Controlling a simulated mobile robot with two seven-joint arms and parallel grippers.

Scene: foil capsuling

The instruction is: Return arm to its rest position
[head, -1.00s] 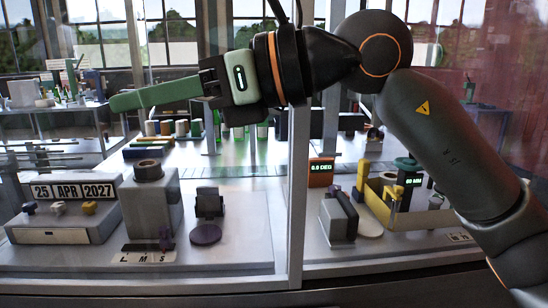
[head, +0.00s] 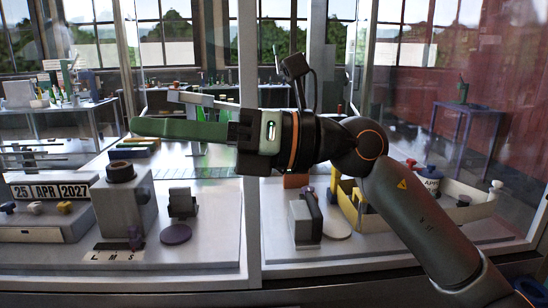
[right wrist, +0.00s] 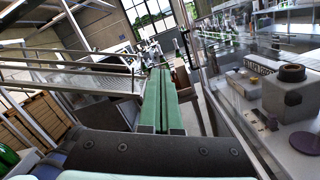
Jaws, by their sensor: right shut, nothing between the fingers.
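My right arm comes in from the lower right of the head view. Its gripper (head: 165,128) points left, with its long green fingers together and nothing between them. The fingers are held in the air before the glazed cabinet, above the level of its bench. The right wrist view also shows the closed green fingers (right wrist: 160,98), side by side and pointing away, with the cabinet glass to their right. My left gripper is in neither view.
A grey post block (head: 127,205) and a date display (head: 60,190) reading 25 APR 2027 stand at left. A yellow-sided tray (head: 345,200) is at right, partly behind my arm. A metal frame post (head: 251,230) divides the cabinet. A slatted rack (right wrist: 80,78) is left of the fingers.

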